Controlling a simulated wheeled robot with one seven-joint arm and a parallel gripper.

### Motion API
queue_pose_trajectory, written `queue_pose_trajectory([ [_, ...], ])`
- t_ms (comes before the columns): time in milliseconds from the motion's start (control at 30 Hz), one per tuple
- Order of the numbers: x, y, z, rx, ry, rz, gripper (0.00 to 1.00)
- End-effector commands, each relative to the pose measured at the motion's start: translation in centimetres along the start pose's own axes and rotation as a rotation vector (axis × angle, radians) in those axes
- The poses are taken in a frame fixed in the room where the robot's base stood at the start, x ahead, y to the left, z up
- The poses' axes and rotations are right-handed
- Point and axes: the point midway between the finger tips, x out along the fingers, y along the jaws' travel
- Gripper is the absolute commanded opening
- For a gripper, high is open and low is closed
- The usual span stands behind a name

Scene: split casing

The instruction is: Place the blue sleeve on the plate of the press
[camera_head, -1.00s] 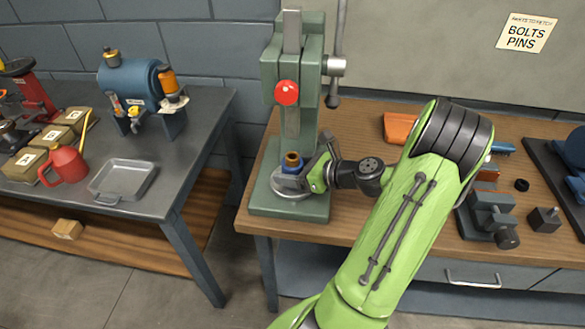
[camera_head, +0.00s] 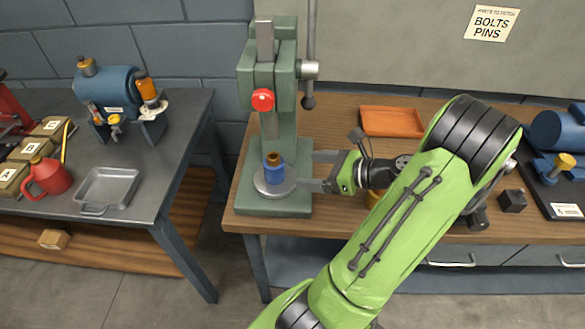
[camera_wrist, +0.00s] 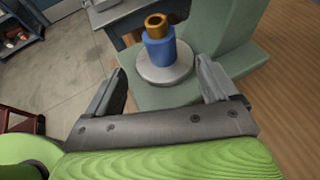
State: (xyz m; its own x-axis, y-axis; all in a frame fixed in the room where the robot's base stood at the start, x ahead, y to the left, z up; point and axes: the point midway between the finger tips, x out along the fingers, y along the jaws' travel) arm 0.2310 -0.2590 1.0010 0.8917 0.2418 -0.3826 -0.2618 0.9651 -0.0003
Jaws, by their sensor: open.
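The blue sleeve (camera_head: 274,175) stands upright on the round grey plate (camera_head: 262,187) of the green press (camera_head: 268,95). A brass-coloured piece (camera_head: 273,158) sticks out of the sleeve's top. The sleeve also shows in the wrist view (camera_wrist: 159,49), on the plate (camera_wrist: 164,70). My gripper (camera_head: 312,171) is to the right of the sleeve, its jaws apart and empty, pointing at it. In the wrist view the sleeve is beyond the fingertips (camera_wrist: 163,76), clear of both.
The press ram and red knob (camera_head: 263,99) are above the sleeve. An orange tray (camera_head: 392,122) lies behind my arm on the wooden bench. A side table (camera_head: 150,190) with a grey tray (camera_head: 108,190) and a red can (camera_head: 48,177) stands left.

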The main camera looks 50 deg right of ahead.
Motion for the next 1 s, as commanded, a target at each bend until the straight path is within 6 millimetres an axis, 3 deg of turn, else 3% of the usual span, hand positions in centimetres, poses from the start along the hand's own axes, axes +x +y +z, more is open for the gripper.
queue_pose_trajectory([
  [133,0.3,0.4,0.2,-0.031,0.016,0.017,0.87],
  [233,2.6,2.6,1.4,-0.214,0.110,0.119,0.87],
  [367,5.7,7.5,3.2,-0.619,0.273,0.327,0.87],
  [500,7.0,14.2,5.5,-1.205,0.408,0.598,0.87],
  [633,5.5,19.9,7.5,-1.774,0.449,0.808,0.87],
  [733,3.1,23.3,8.8,-2.184,0.423,0.918,0.87],
  [900,-0.8,26.0,9.7,-2.657,0.326,0.984,0.87],
  [1000,-1.8,26.3,9.7,-2.763,0.294,0.991,0.87],
])
